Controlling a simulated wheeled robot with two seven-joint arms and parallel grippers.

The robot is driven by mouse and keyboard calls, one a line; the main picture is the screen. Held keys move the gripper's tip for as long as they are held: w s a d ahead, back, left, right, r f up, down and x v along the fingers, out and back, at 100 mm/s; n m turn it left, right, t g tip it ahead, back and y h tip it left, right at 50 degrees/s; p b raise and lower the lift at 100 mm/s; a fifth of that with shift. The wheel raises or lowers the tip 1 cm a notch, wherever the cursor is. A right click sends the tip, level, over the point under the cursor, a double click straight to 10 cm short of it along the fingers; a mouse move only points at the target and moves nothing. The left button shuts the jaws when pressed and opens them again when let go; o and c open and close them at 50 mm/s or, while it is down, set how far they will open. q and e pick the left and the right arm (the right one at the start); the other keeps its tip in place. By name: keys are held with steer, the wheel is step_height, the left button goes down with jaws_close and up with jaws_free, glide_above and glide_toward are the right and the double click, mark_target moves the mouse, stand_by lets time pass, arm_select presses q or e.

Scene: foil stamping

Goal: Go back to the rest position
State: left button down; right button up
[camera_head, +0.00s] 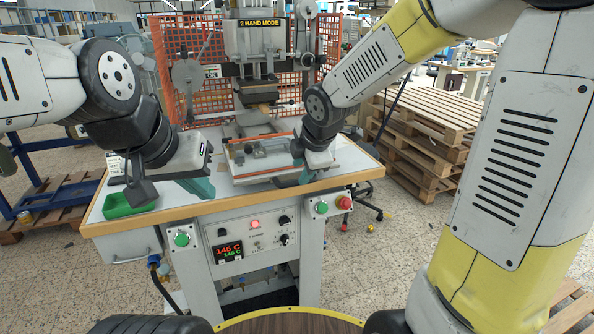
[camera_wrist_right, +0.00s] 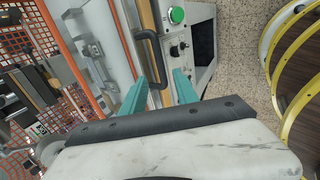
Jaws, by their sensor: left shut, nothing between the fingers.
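My left gripper (camera_head: 203,190) has teal fingers, shut and empty, above the left part of the press table, to the right of a green tray (camera_head: 130,200). My right gripper (camera_head: 308,175) is low at the front right of the table, by the sliding plate (camera_head: 260,166) of the stamping press (camera_head: 258,50). In the right wrist view its two teal fingers (camera_wrist_right: 160,90) stand apart with a gap between them. A black bar handle (camera_wrist_right: 147,42) lies just beyond the fingertips; I cannot tell whether they touch it.
The table's front panel has a green button (camera_head: 182,239), a red stop button (camera_head: 344,203) and a display (camera_head: 228,252) reading 145 C. An orange mesh guard (camera_head: 190,60) stands behind the table. Stacked wooden pallets (camera_head: 425,140) stand to the right.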

steer(key=shift+v, duration=1.05)
steer(key=s+d+r+m, duration=0.3)
steer(key=s+d+m, duration=0.2)
steer(key=s+m, duration=0.4)
steer(key=s+d+r+m, duration=0.3)
steer(key=s+d+m, duration=0.2)
steer(key=s+m, duration=0.4)
steer(key=m, duration=0.3)
steer(key=shift+s, duration=0.3)
